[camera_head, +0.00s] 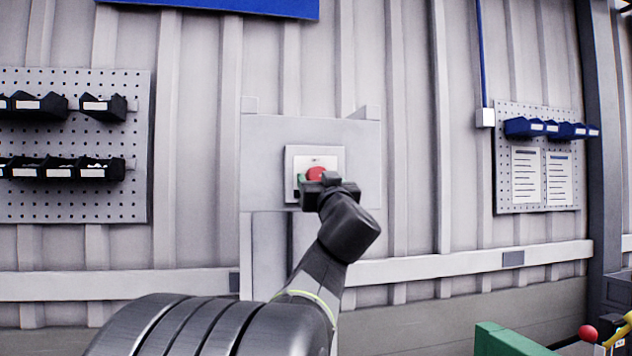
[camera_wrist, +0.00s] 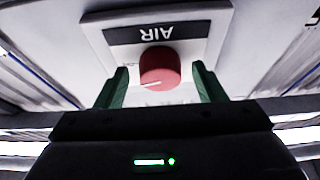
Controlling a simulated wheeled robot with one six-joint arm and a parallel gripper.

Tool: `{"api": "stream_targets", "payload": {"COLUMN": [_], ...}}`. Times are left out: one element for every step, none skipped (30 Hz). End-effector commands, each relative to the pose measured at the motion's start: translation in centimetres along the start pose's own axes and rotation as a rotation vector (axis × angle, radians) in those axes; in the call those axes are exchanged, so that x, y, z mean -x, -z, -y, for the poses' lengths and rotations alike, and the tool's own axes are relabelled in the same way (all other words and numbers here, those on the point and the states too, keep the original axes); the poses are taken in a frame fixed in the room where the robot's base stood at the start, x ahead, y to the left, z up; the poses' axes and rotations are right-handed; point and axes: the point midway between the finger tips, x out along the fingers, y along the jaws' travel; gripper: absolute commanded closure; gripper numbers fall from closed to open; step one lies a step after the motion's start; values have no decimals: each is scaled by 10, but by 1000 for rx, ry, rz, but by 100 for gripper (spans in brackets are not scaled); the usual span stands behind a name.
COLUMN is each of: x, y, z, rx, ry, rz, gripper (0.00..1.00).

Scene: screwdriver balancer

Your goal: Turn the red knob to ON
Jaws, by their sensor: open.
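The red knob (camera_head: 316,173) sits on a pale panel (camera_head: 328,157) on the wall, partly hidden behind my gripper (camera_head: 318,181) in the head view. In the wrist view the red knob (camera_wrist: 160,68) shows between the two green fingers of my gripper (camera_wrist: 159,88). A light pointer line runs along the knob's lower left. A dark label (camera_wrist: 168,31) reading "AIR" appears upside down beside the knob. The fingers are open, one on each side, with visible gaps to the knob. No ON or OFF mark can be read clearly.
The panel is fixed to a grey box (camera_head: 262,165) on the ribbed wall. A pegboard with dark bins (camera_head: 140,195) hangs at the left, and another with papers (camera_head: 503,197) at the right. A green object (camera_head: 500,340) stands at the lower right. The space around the knob looks clear.

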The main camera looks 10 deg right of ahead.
Motion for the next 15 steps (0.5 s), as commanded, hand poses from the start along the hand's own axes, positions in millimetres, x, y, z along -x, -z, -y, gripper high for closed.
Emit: {"api": "stream_targets", "payload": {"x": [0, 0, 0, 0, 0, 0, 0, 0, 0, 0, 0, 0, 0, -1, -1], "y": [0, 0, 0, 0, 0, 0, 0, 0, 0, 0, 1, 1, 2, 3, 4], "z": [0, 0, 0, 0, 0, 0, 0, 0, 0, 0, 0, 1, 1, 2, 2], "rx": [0, 0, 0, 0, 0, 0, 0, 0, 0, -1, -3, -11, -20, -34, -56], "ry": [0, 0, 0, 0, 0, 0, 0, 0, 0, 0, -1, -3, -6, -11, -20], "rz": [0, 0, 0, 0, 0, 0, 0, 0, 0, 0, 0, -1, -1, -2, -2], "gripper": [37, 43, 50, 56, 62, 70, 76, 81, 81, 81, 81, 81, 81, 81, 81]}}
